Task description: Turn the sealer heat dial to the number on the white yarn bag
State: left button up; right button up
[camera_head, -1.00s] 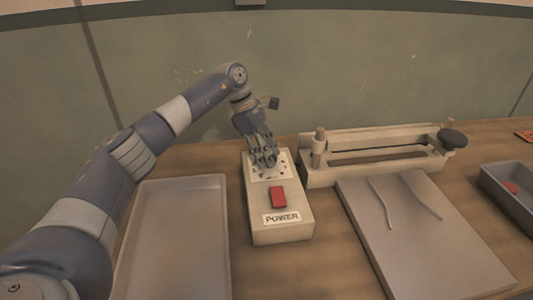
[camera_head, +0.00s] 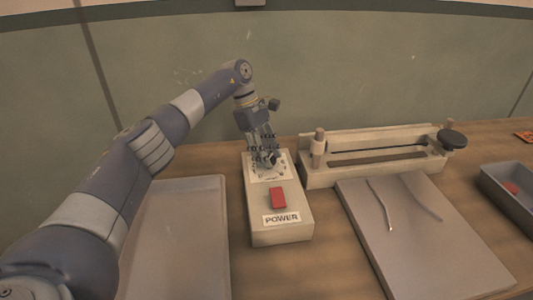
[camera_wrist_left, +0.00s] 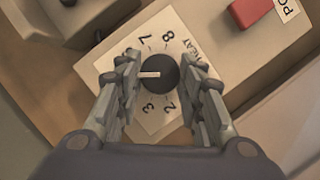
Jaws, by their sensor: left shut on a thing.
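The sealer control box (camera_head: 286,231) stands on the table with a white HEAT dial plate (camera_head: 283,164) on its far end. The dial (camera_wrist_left: 160,73) is a dark round knob with a white pointer line, which points left in the left wrist view. The printed numbers 7, 8, 2 and 3 show around it; the marks on the pointer's side are hidden by a finger. My left gripper (camera_head: 263,158) reaches down from above, shut on the dial, one finger on each side. I cannot make out a white yarn bag or its number. My right gripper is not in view.
A red power switch (camera_head: 278,197) is on the box near the dial. A bar sealer (camera_head: 375,157) stands to the right, with a grey board (camera_head: 425,240) carrying two thin strands before it. A shallow tray (camera_head: 176,240) lies left; a dark bin (camera_head: 510,195) is far right.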

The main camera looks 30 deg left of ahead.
pick_arm(q)
jog(key=o, duration=1.1)
jog(key=shift+c, duration=0.2)
jog(key=v, duration=1.2)
jog(key=shift+r, duration=0.1)
